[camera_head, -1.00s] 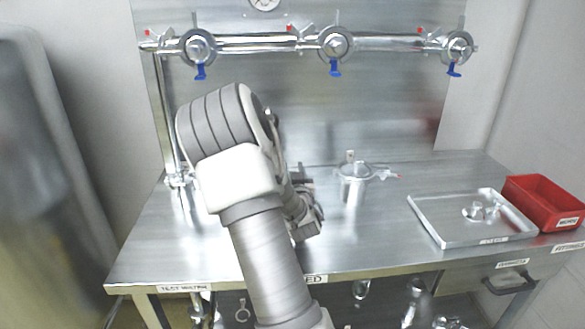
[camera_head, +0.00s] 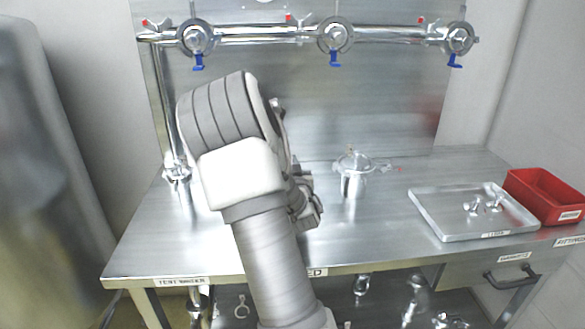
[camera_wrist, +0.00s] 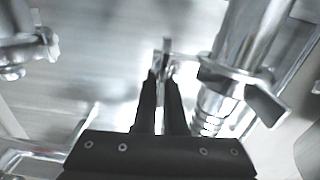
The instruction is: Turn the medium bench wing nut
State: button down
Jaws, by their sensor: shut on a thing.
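My gripper shows in the wrist view (camera_wrist: 162,74) as two black fingers close together. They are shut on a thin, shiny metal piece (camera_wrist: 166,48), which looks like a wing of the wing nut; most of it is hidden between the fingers. Just to the right, a silver clamp with a projecting wing (camera_wrist: 262,102) sits around a ribbed metal pipe (camera_wrist: 218,112), apart from the fingers. In the head view my own arm hides the fingertips and what they hold. An upright steel fitting with a clamped top (camera_head: 353,178) stands on the bench right of my arm.
The steel bench (camera_head: 385,232) is clear in front of the fitting. A shallow tray (camera_head: 455,228) with small metal parts and a red bin (camera_head: 543,198) are at right. A pipe with blue-handled valves (camera_head: 265,37) crosses the back. Another pipe fitting (camera_head: 177,172) stands at left.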

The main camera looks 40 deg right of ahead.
jog(key=shift+a+n, duration=0.1)
jog(key=shift+n, duration=0.2)
jog(key=c, duration=1)
grip_release()
